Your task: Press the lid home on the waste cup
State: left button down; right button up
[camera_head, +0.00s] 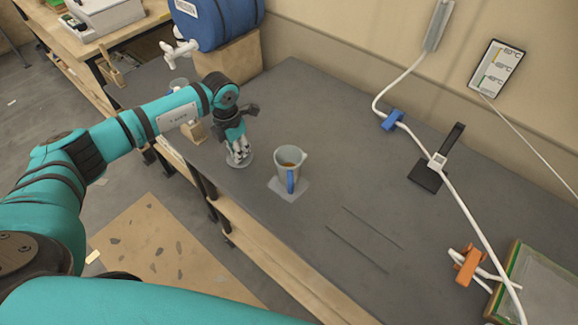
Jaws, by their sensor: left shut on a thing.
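My left gripper (238,150) points down near the left edge of the grey bench, its fingers shut on a small, pale clear round thing (247,160) that looks like the lid. Fingers hide much of it, and I cannot tell whether a cup is under it. To its right, apart from it, a translucent jug-like cup (283,158) with a blue handle stands upright on a pale square pad (303,188). It is open at the top and has something brown inside. I cannot tell which vessel is the waste cup. My right gripper is not in view.
A blue barrel (222,22) with a white tap rests on a cardboard-coloured block (232,66) behind my left gripper. The bench middle is mostly clear.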

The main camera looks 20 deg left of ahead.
pick_arm(q)
jog(key=shift+r, duration=0.2)
dwell(0.5)
jog(key=shift+r+p, duration=0.75)
jog(key=shift+r, duration=0.1)
jog(key=shift+r+p, duration=1.05)
jog(key=shift+r, duration=0.65)
jog(key=s+d+r+m+b, duration=0.1)
jog(key=d+r+m, duration=0.2)
jog(key=d+r, duration=0.8)
jog(key=d, duration=0.4)
jog(key=shift+s, duration=0.2)
jog(key=shift+f+b, duration=0.1)
jog(key=shift+b, duration=0.2)
